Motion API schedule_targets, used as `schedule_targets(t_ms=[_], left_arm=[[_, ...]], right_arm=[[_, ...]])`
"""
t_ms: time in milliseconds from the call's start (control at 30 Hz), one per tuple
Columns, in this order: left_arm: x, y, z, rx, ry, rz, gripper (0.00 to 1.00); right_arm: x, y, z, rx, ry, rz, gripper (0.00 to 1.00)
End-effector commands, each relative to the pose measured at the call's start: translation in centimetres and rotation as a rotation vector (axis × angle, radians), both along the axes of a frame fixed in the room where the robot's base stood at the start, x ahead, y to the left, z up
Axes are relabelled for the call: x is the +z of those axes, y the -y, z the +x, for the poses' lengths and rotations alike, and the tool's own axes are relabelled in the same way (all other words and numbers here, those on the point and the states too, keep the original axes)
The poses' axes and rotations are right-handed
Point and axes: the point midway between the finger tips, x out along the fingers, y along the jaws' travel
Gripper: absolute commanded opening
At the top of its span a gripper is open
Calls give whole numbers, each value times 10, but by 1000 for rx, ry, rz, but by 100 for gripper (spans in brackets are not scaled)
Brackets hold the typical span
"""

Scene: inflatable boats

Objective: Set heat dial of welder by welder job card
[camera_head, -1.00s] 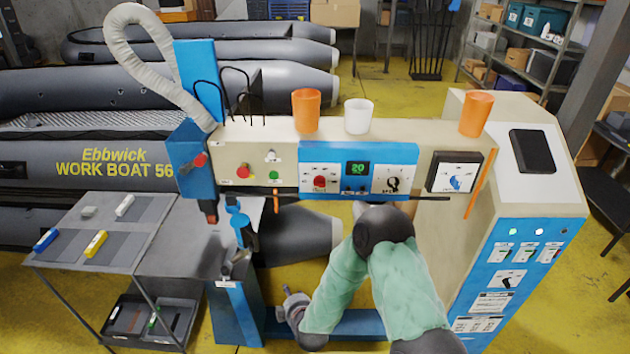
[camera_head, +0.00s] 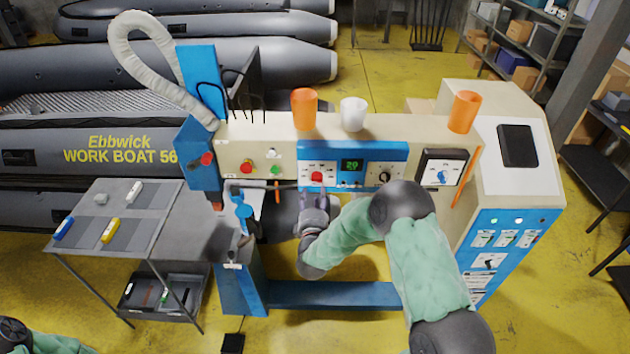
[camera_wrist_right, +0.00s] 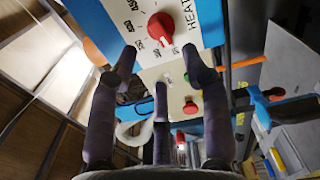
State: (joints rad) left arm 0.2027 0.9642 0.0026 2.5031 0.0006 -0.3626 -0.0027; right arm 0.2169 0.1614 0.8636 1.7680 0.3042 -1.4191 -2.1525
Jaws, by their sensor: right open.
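The welder (camera_head: 385,128) is a beige and blue machine in the middle. Its heat dial (camera_head: 317,177) is a red knob on the blue panel, left of a green display (camera_head: 352,165) that seems to read 20. In the right wrist view the heat dial (camera_wrist_right: 160,28) has printed numbers around it and "HEAT" beside it. My right gripper (camera_head: 313,203) is just below the dial in the head view. In the wrist view its open, empty fingers (camera_wrist_right: 160,70) point at the dial, apart from it. No welder job card can be identified. My left gripper is out of view.
A black knob (camera_head: 384,177) and a blue-pointer dial (camera_head: 440,177) are right of the display. Red and green buttons (camera_head: 246,167) are to its left. Orange and white cups stand on top. A grey side table (camera_head: 150,205) holds small coloured blocks. Grey boats lie behind.

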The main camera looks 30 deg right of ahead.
Motion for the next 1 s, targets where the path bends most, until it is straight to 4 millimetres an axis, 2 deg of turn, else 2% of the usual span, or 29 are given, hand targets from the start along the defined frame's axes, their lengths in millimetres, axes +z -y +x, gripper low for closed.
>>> schedule_targets(t_ms=[200, 400, 800, 967, 1000], left_arm=[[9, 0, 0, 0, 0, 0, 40], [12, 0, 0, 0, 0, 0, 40], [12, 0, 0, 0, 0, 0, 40], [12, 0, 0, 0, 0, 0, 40], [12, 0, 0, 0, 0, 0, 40]], right_arm=[[1, 21, 32, -2, 1, 1, 48], [1, 31, 50, 0, 1, 1, 48], [0, 34, 56, 1, 0, 1, 48], [0, 34, 56, 1, 0, 1, 3], [0, 34, 56, 1, 0, 1, 0]])
